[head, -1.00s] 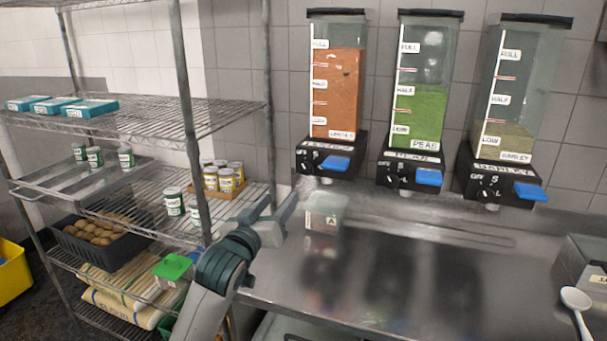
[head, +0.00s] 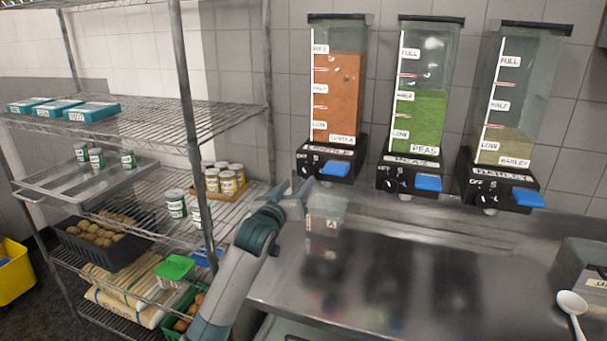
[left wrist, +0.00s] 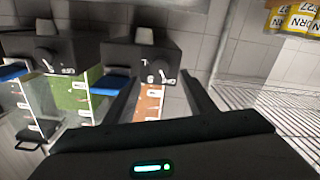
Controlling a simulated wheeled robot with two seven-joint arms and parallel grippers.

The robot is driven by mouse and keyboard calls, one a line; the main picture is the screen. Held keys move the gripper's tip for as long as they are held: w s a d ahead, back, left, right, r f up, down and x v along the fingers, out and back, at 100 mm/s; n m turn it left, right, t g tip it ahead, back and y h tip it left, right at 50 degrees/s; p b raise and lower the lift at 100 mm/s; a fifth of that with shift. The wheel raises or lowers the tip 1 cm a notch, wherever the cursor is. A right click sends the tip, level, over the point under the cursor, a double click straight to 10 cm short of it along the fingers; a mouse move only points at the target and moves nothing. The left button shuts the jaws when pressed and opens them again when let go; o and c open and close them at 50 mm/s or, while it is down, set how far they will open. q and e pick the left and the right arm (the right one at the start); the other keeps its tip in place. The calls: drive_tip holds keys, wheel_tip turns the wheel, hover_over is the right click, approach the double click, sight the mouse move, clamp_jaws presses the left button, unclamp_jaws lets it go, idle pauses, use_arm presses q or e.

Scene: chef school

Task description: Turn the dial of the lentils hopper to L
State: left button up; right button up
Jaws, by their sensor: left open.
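The lentils hopper (head: 338,95) is the left one of the wall hoppers, filled with orange lentils. Its black base has a small dial (head: 307,170) at the left and a blue lever (head: 335,168) at the right; the dial's setting is too small to read. My left gripper (head: 294,184) is open and empty, just below and left of the dial, with no clear contact. In the left wrist view the scene is upside down: the lentils dial (left wrist: 155,71) shows between and beyond my spread fingers (left wrist: 162,92). My right gripper is out of view.
A clear container (head: 326,212) stands on the steel counter (head: 400,275) below the lentils hopper, close to my gripper. The peas hopper (head: 418,100) and barley hopper (head: 515,100) hang to the right. A wire shelf (head: 150,130) with cans stands at the left.

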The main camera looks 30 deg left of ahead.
sight(306, 174)
use_arm(q)
drive_tip(key=shift+p+x, duration=0.6)
drive_tip(key=shift+x, duration=2.25)
drive_tip(key=c, duration=1)
